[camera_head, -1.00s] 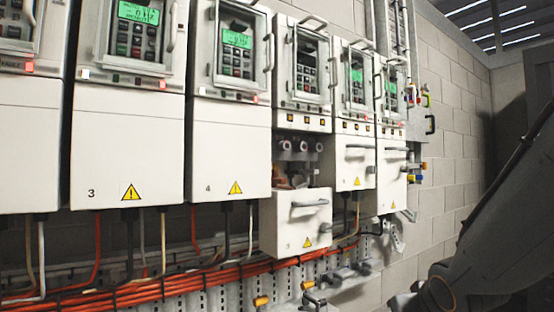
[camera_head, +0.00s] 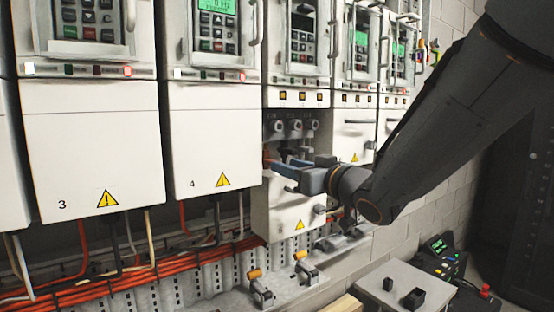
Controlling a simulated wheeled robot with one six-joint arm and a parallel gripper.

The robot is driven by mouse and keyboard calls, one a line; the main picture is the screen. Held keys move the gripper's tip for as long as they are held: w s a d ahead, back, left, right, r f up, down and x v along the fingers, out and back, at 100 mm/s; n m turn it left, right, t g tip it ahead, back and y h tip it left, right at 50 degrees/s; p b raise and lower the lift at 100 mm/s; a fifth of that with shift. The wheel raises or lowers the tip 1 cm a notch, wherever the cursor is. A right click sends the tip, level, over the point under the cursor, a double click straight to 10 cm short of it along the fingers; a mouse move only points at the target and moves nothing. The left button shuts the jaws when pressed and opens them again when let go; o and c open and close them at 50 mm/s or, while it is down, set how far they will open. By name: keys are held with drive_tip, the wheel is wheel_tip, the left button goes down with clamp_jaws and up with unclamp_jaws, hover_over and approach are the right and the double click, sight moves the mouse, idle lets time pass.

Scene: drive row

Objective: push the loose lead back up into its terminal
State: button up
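The open drive (camera_head: 296,97) in the middle has its lower cover (camera_head: 283,218) dropped down, baring a row of dark terminals (camera_head: 296,126) with round pale-ringed faces. My gripper (camera_head: 281,165) reaches in from the right, just below the terminals and over the top of the dropped cover. Its fingers point left into the opening. Whether they are open or shut, or touch anything, is too small to tell. A small reddish-brown bit (camera_head: 267,158) shows left of the fingertips; I cannot tell if it is the loose lead. The rest of the opening is hidden behind my gripper.
Closed drives marked 3 (camera_head: 92,150) and 4 (camera_head: 212,135) stand to the left, more to the right. Orange cables (camera_head: 130,282) run below. Orange-tipped clamps (camera_head: 262,290) stick out under the open drive. A grey-topped table (camera_head: 400,285) stands at lower right.

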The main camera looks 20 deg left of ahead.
sight(269, 160)
drive_tip(key=p+x, duration=0.1)
drive_tip(key=x, duration=0.4)
drive_tip(key=shift+a+p, duration=0.35)
drive_tip(key=shift+a, duration=0.1)
drive_tip(key=shift+w, duration=0.1)
clamp_jaws()
